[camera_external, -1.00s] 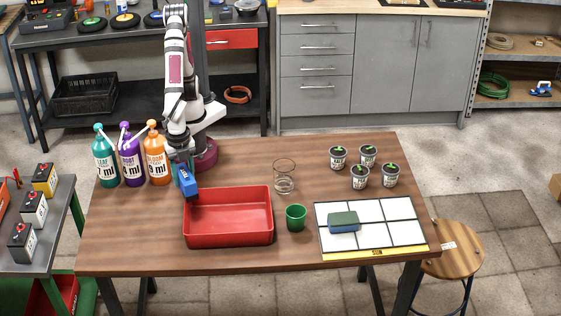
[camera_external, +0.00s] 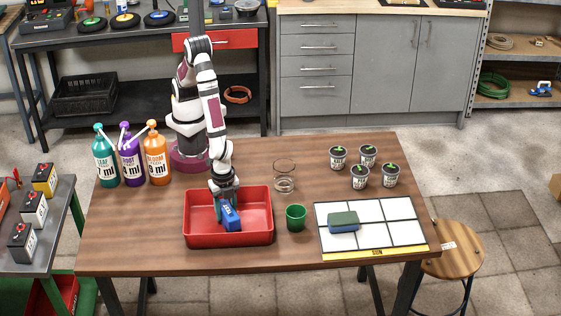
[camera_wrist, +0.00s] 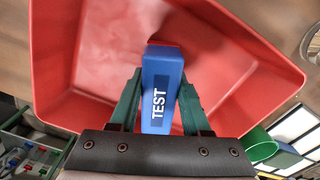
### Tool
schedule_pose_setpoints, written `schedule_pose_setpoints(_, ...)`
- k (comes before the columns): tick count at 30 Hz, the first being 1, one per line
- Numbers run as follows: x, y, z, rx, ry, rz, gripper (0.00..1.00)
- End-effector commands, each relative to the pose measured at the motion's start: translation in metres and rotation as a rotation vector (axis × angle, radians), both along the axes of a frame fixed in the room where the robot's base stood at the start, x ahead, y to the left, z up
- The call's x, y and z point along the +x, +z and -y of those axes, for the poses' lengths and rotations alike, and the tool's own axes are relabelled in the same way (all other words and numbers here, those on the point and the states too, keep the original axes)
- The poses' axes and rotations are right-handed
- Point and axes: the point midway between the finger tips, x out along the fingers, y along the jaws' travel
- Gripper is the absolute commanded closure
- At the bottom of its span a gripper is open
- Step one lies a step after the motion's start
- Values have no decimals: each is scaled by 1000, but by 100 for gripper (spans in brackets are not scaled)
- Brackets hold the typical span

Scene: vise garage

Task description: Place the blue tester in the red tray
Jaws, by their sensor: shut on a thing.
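The blue tester (camera_external: 230,215) is held by my gripper (camera_external: 225,200), over the inside of the red tray (camera_external: 258,239). In the wrist view the tester (camera_wrist: 160,88), marked TEST, sits between the two green fingers of my gripper (camera_wrist: 160,95), which are shut on its sides. The red tray (camera_wrist: 85,50) fills much of the wrist view behind it. The tester is tilted in the external view, with its lower end toward the front of the tray. I cannot tell whether it touches the tray floor.
A green cup (camera_external: 296,218) stands close to the tray's right side, with a clear glass (camera_external: 284,183) behind it. Bottles (camera_external: 131,165) stand at the back left. A sponge (camera_external: 343,222) lies on the white grid (camera_external: 395,208) at the right, with several potted plants (camera_external: 361,177) behind.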

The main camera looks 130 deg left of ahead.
Motion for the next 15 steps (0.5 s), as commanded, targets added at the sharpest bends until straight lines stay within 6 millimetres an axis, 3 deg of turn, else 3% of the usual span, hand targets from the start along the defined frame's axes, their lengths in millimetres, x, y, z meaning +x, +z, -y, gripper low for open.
schedule_pose_setpoints(5,0,-3,0,0,0,-1,100)
schedule_pose_setpoints(6,0,-3,0,0,0,-1,47)
schedule_pose_setpoints(10,0,-2,0,0,0,-1,24)
schedule_pose_setpoints(15,0,-2,0,0,1,-1,23)
